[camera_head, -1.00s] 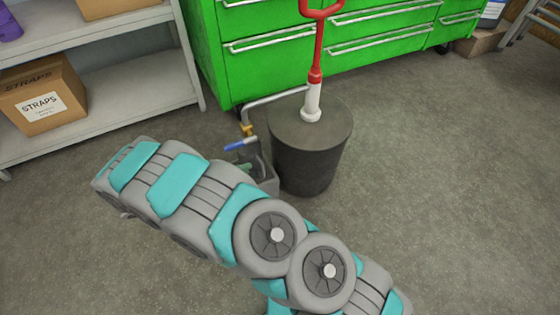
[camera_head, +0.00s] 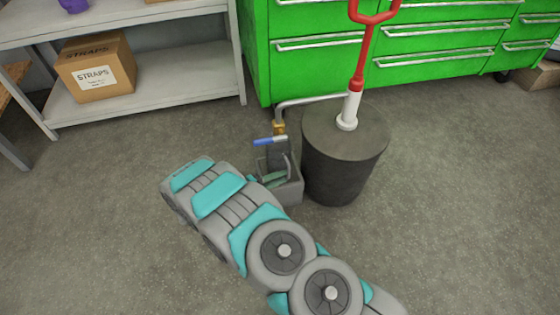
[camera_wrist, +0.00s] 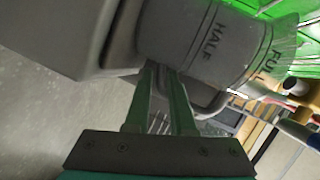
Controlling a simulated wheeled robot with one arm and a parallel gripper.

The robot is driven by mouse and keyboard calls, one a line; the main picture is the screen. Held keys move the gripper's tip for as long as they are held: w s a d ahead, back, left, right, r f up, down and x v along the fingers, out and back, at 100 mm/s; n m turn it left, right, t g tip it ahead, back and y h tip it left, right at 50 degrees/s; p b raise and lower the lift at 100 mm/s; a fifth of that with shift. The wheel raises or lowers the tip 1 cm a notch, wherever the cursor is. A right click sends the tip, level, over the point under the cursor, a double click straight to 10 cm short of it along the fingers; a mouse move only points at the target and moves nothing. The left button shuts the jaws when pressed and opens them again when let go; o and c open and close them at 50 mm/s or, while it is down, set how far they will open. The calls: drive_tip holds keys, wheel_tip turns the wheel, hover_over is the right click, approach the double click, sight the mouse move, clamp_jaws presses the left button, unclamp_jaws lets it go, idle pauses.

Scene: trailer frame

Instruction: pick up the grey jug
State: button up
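The grey jug (camera_wrist: 195,40) fills the upper middle of the wrist view, marked "HALF" and "FULL", and looks tilted there. Its looped handle (camera_wrist: 212,100) shows just right of the fingertips. I cannot tell whether the handle lies between the fingers. In the head view my arm hides part of the jug's surroundings.
A dark drum (camera_head: 335,165) with a red-handled pump (camera_head: 356,85) stands right of the jug. A tap with a blue lever (camera_head: 270,140) hangs above it. Green drawers (camera_head: 420,40) stand behind; a shelf (camera_head: 170,75) with a straps box (camera_head: 95,70) is left. Floor at right is clear.

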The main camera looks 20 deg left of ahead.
drive_tip(key=shift+x, duration=1.2)
drive_tip(key=shift+c, duration=0.2)
clamp_jaws()
